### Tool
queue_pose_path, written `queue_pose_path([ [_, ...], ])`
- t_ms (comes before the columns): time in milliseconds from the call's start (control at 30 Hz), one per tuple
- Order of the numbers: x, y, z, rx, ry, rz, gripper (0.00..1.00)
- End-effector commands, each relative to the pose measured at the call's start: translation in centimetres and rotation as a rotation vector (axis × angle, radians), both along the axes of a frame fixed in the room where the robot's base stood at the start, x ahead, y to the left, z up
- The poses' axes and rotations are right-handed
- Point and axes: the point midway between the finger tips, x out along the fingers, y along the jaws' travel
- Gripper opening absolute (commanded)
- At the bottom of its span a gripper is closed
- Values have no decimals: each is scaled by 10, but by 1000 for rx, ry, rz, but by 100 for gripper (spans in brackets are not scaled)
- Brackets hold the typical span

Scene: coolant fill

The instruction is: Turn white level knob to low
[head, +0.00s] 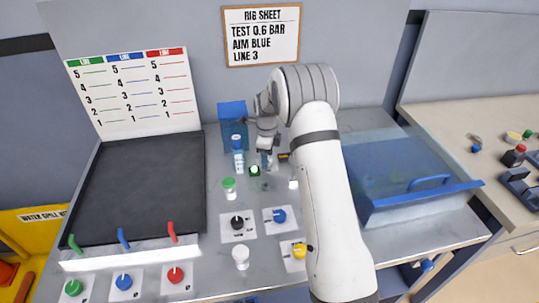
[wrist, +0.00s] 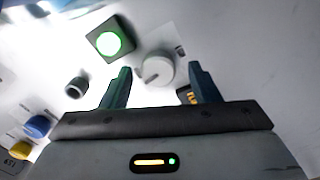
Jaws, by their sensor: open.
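The white level knob (wrist: 157,70) shows in the wrist view as a round white dial with a pointer line, on a pale plate. Its scale markings are too blurred to read. My gripper (wrist: 160,80) is open, with one dark finger to each side of the knob. I cannot tell whether the fingers touch it or how far down they reach. In the head view my gripper (head: 268,158) is over the bench behind the lit green button (head: 254,170), and I cannot make out the knob there.
The lit green button also shows in the wrist view (wrist: 108,43), left of the knob. Black (head: 237,222), blue (head: 279,215) and yellow (head: 299,249) knobs stand nearer the front. A blue-capped bottle (head: 238,158) and a blue box (head: 233,113) stand close to my gripper.

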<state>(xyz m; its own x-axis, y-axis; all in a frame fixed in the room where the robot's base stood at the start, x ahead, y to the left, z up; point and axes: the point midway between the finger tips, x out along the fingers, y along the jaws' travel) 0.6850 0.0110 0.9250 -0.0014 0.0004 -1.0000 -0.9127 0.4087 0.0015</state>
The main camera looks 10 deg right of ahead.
Motion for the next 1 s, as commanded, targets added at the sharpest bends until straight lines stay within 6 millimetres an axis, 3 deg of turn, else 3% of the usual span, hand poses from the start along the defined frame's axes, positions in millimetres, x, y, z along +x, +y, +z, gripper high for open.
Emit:
queue_pose_path([
  [333, 0, 3, -6, 0, -1, 5, 56],
  [867, 0, 3, -5, 0, -1, 6, 12],
  [900, 0, -13, -6, 0, -1, 4, 11],
  [1000, 0, -2, -6, -1, -2, 11, 12],
])
